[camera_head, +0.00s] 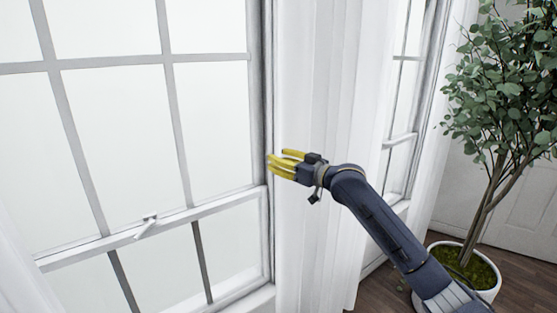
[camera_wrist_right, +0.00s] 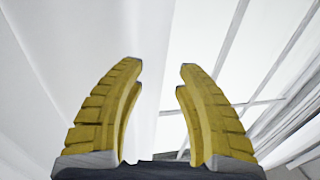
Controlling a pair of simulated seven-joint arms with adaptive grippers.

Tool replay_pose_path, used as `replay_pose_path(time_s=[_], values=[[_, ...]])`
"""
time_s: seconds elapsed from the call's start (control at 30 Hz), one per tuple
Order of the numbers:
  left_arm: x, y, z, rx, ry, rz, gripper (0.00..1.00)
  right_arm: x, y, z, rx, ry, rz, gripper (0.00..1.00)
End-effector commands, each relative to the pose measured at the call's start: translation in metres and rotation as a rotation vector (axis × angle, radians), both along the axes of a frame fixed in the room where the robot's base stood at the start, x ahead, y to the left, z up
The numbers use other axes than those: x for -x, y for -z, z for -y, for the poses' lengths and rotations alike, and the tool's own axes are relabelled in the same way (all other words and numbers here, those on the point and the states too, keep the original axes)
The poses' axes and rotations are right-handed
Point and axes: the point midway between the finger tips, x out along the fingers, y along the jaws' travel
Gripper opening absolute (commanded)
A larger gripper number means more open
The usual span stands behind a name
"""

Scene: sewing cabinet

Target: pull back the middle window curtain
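A white curtain (camera_head: 318,80) hangs in folds along the right side of the large window (camera_head: 120,120). My right gripper (camera_head: 277,164) has yellow fingers and is in front of the curtain's window-side edge, with its fingertips pointing left toward the window. In the right wrist view, my right gripper (camera_wrist_right: 160,66) is open, with nothing seen held between the fingers. White curtain cloth (camera_wrist_right: 80,30) fills the left there, and window bars (camera_wrist_right: 230,50) show at right. I cannot tell whether the fingers touch the cloth. My left gripper is not in view.
Another piece of white curtain (camera_head: 18,265) shows at the lower left. A second window (camera_head: 405,110) is right of the curtain. A potted tree (camera_head: 500,110) in a white pot (camera_head: 487,290) stands at the right on a dark wooden floor (camera_head: 530,265).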

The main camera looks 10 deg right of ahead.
Motion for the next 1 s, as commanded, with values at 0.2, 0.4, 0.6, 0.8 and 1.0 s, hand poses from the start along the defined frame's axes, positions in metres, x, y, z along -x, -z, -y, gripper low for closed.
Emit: replay_pose_path(time_s=[0.2,0.4,0.6,0.8,1.0], values=[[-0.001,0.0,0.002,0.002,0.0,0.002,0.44,0.026,0.001,0.024,0.003,0.002,0.001,0.34],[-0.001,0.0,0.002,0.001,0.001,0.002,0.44,0.053,0.0,0.046,0.004,0.003,0.001,0.34],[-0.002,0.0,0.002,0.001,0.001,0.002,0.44,0.072,0.0,0.063,0.003,0.002,0.0,0.34],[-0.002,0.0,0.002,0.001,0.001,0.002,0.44,0.083,0.001,0.072,0.001,0.002,-0.001,0.34],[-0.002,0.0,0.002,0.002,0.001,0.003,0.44,0.086,0.0,0.074,0.001,0.002,-0.001,0.34]])
